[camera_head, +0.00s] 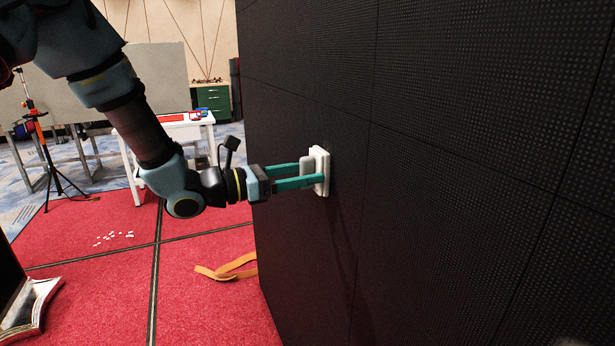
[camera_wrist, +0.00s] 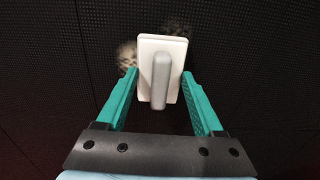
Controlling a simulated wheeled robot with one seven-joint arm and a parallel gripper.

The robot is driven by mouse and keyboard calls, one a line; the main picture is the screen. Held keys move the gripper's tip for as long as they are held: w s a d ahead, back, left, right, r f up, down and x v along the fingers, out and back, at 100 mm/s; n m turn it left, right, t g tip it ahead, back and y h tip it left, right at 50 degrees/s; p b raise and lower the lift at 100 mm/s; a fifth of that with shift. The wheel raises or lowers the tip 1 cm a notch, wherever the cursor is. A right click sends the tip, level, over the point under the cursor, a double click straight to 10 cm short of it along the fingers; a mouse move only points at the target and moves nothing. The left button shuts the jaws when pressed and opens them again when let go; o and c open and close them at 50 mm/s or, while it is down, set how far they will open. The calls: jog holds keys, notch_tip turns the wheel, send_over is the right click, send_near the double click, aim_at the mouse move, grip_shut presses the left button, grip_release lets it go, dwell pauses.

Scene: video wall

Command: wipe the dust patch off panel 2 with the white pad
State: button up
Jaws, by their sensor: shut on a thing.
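My gripper (camera_head: 312,176) is shut on the white pad (camera_head: 321,170), its teal fingers on either side of the pad. In the wrist view the pad (camera_wrist: 146,46) is a white plate with a grey handle (camera_wrist: 160,78), slightly tilted. The pad is at the black panel wall (camera_head: 440,180); I cannot tell whether its face touches. In the wrist view a pale, mottled dust patch (camera_wrist: 127,56) shows just left of the pad, and a fainter smudge (camera_wrist: 176,28) shows above it. The pad hides what lies behind it. No panel number is legible.
The wall's seams divide it into large panels. A red carpet (camera_head: 200,240) lies left of the wall, with an orange strap (camera_head: 228,268), white bits (camera_head: 112,238) and an open book (camera_head: 28,308). A white table (camera_head: 170,130) and an orange tripod (camera_head: 40,140) stand behind.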

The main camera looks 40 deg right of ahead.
jog(key=shift+w+d, duration=1.05)
jog(key=shift+w, duration=1.45)
jog(key=shift+s+a+r+p, duration=0.15)
jog(key=shift+s+a+r, duration=0.15)
jog(key=shift+s+r, duration=0.35)
jog(key=shift+s+a+r+p, duration=0.1)
jog(key=shift+s+a+r, duration=0.2)
jog(key=shift+s, duration=0.6)
jog(key=shift+s+a+r+p, duration=0.15)
jog(key=shift+s+a+r, duration=0.1)
jog(key=shift+s+r, duration=0.4)
jog(key=shift+s+a+f+b, duration=0.1)
jog(key=shift+s+a+b, duration=0.3)
jog(key=shift+s, duration=0.75)
jog(key=shift+s+a+b, duration=0.15)
jog(key=shift+s+a, duration=0.4)
jog(key=shift+s, duration=0.55)
jog(key=shift+s+a+f+b, duration=0.1)
jog(key=shift+s+a+b, duration=0.3)
jog(key=shift+s, duration=0.75)
jog(key=shift+w+r, duration=0.1)
